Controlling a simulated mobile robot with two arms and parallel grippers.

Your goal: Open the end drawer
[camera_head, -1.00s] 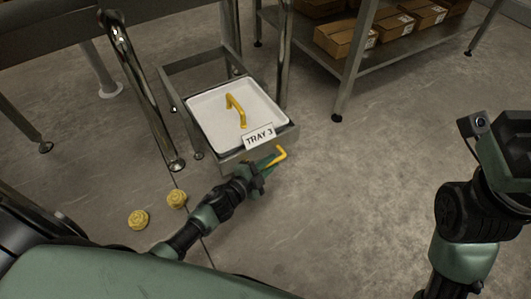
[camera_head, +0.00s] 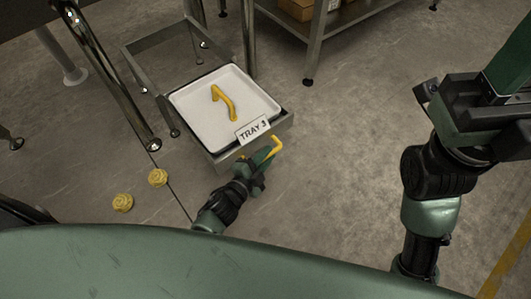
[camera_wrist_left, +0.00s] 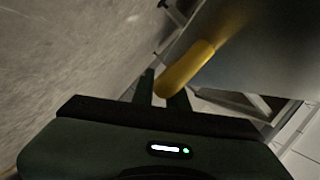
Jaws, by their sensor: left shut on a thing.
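The end drawer is a grey metal box (camera_head: 285,130) labelled TRAY 3 (camera_head: 253,130). It stands pulled out from its metal frame (camera_head: 148,42). A white tray (camera_head: 192,110) lies in it, with a yellow arched piece (camera_head: 222,101) on top. My left gripper (camera_head: 263,156) is at the drawer's front, shut on the yellow drawer handle (camera_head: 277,145). In the left wrist view, the handle (camera_wrist_left: 188,68) runs between the fingers of my left gripper (camera_wrist_left: 162,92). My right gripper (camera_head: 485,118) is at the right, away from the drawer; its jaw opening is unclear.
Two yellow round pieces (camera_head: 157,178) (camera_head: 122,203) lie on the floor left of the drawer. A steel leg (camera_head: 110,85) stands left of the frame. A shelf (camera_head: 330,22) with cardboard boxes is at the back. The floor right of the drawer is clear.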

